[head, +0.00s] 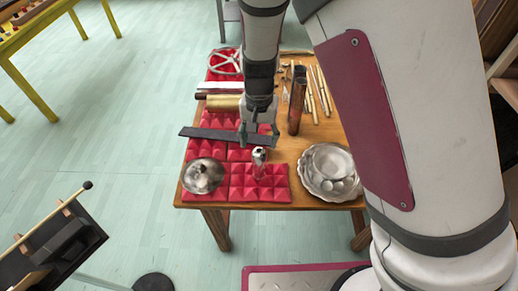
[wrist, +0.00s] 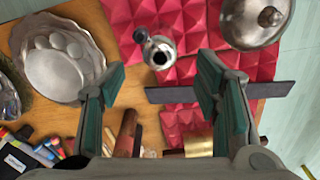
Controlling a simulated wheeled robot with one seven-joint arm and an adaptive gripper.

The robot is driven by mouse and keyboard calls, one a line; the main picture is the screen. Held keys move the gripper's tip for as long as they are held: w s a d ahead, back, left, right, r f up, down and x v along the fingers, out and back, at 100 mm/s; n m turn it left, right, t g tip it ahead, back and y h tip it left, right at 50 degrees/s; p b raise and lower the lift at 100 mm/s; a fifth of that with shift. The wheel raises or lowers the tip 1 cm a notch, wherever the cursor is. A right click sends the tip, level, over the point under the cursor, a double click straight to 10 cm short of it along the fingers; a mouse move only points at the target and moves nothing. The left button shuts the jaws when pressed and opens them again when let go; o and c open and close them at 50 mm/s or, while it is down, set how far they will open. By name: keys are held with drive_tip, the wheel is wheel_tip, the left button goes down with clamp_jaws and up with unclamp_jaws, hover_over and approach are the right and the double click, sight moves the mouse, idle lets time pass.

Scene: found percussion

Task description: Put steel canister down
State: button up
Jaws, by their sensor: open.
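The steel canister (head: 259,157) is small and shiny, and appears to stand upright on the red pyramid foam (head: 276,190) near the table's front. In the wrist view the canister (wrist: 160,48) shows a dark round opening, beyond the fingertips and roughly centred between them. My gripper (head: 259,138) is open and empty, just behind the canister in the head view. Its two green-padded fingers (wrist: 160,84) stand wide apart with nothing between them. No contact with the canister shows.
A domed metal lid (head: 203,176) sits on the foam at the left. A dark flat bar (head: 215,135) lies behind it. Silver dishes (head: 318,184) are at the right front. A copper tube (head: 297,105) stands behind, near a brass cylinder (head: 222,103) and several thin rods.

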drive_tip(key=shift+r, duration=1.65)
drive_tip(key=shift+r, duration=0.1)
drive_tip(key=s+d+r+n+t+y, duration=0.1)
drive_tip(key=s+d+r, duration=0.25)
drive_tip(key=r, duration=0.45)
drive_tip(key=s+d+r+t+y, duration=0.1)
drive_tip(key=s+d+r, duration=0.2)
drive_tip(key=d+r, duration=0.35)
drive_tip(key=s+d+r+t+h, duration=0.1)
drive_tip(key=s+d+r, duration=0.3)
drive_tip(key=s+r, duration=0.1)
drive_tip(key=s+d+r+n+t+h, duration=0.1)
drive_tip(key=s+d+r, duration=0.3)
drive_tip(key=s, duration=0.4)
drive_tip(key=shift+s+r+n+t, duration=0.15)
drive_tip(key=shift+r+n+t, duration=0.2)
drive_tip(key=shift+t, duration=0.35)
